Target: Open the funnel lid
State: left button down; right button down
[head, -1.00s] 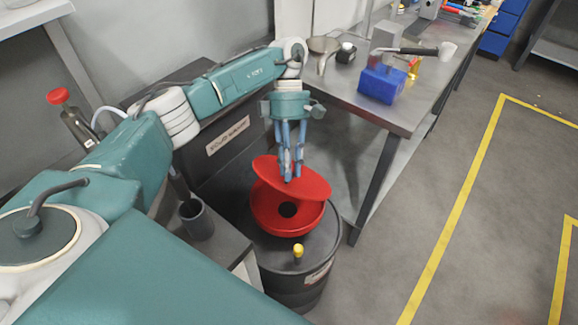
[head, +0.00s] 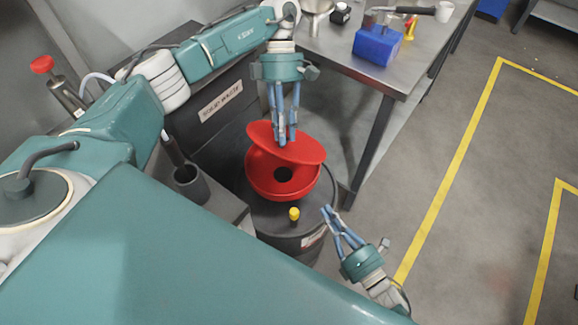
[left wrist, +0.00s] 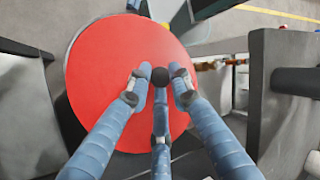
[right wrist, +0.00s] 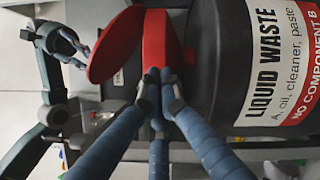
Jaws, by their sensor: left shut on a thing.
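The red funnel (head: 262,180) sits on top of a dark drum (head: 262,215), with a dark hole in its middle. Its red round lid (head: 305,152) is tilted up off the bowl, highest at the left. My left gripper (head: 285,140) is above the lid, shut on its small dark knob (left wrist: 160,76). In the left wrist view the lid (left wrist: 95,90) fills the middle. My right gripper (head: 331,208) is shut and empty, in front of the drum's right side and apart from the funnel. The right wrist view shows its closed fingertips (right wrist: 160,76) before the funnel (right wrist: 156,40).
A yellow-topped cap (head: 294,213) stands on the drum's near side. A dark cup (head: 190,184) is at the left. A metal table (head: 340,50) with a blue bin (head: 377,46) stands behind.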

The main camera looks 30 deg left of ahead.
pick_arm(q)
jog(key=shift+d, duration=0.15)
pick_arm(e)
jog(key=s+a+r+n+g+y, duration=0.4)
jog(key=a+r+n, duration=0.1)
jog(key=r+n, duration=0.25)
jog(key=w+a+r, duration=0.4)
jog(key=w+a, duration=0.1)
jog(key=a, duration=0.3)
jog(key=shift+a+r, duration=0.15)
jog(key=shift+r, duration=0.15)
jog(key=shift+w, duration=0.1)
